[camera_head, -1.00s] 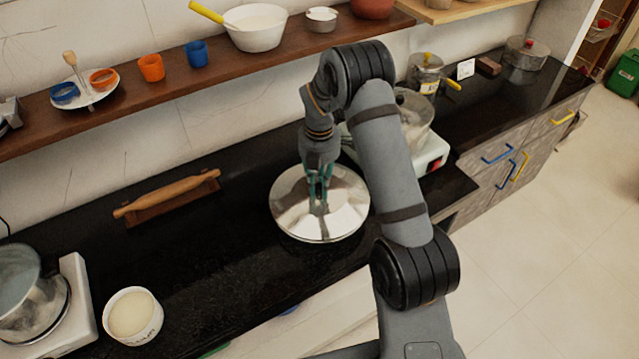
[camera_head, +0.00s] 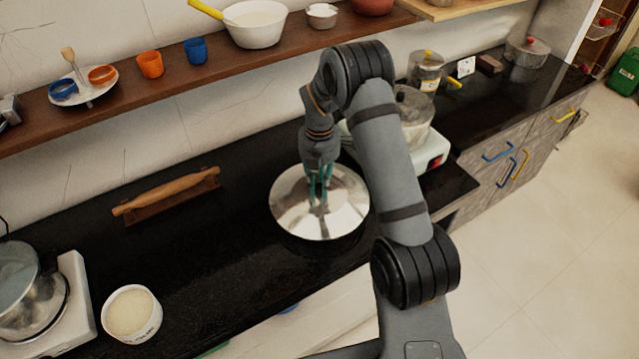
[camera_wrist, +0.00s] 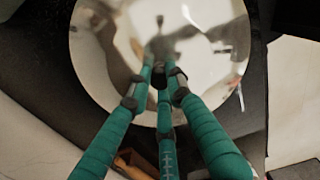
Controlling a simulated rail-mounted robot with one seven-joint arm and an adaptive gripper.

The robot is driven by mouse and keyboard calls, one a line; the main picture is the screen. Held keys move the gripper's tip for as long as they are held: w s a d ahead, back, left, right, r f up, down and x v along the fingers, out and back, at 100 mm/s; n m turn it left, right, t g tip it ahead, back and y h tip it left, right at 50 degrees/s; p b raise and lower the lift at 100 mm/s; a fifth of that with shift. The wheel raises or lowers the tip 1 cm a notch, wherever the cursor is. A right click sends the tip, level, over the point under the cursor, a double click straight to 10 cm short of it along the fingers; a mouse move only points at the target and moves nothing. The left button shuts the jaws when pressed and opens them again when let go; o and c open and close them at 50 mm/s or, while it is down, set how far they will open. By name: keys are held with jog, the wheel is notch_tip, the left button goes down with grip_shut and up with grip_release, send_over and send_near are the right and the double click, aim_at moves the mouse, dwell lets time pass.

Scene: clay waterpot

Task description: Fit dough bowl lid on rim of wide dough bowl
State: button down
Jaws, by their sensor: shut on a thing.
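The dough bowl lid (camera_head: 345,210) is a wide, shiny silver disc over the black counter in the head view. It fills the upper middle of the wrist view (camera_wrist: 105,75). My gripper (camera_head: 319,205) points down at its centre and is shut on it; the teal fingers also show in the wrist view (camera_wrist: 160,75). The grip point is partly hidden by the fingers. A dark shadow shows under the lid's near edge. I cannot make out a wide dough bowl under the lid. A white bowl with pale contents (camera_head: 131,313) stands at the counter's front left.
A rolling pin (camera_head: 168,192) lies on its stand behind. A pot (camera_head: 30,290) sits on a white stove at left; another stove (camera_head: 432,155) stands right of my arm. The shelf (camera_head: 120,107) runs above the counter. Counter between white bowl and lid is clear.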

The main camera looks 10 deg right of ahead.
jog(key=c, duration=1.5)
grip_release()
jog(key=shift+o, duration=1.2)
jog(key=o, duration=0.3)
jog(key=shift+r+p, duration=2.85)
jog(key=shift+r, duration=0.5)
jog(key=shift+f, duration=0.15)
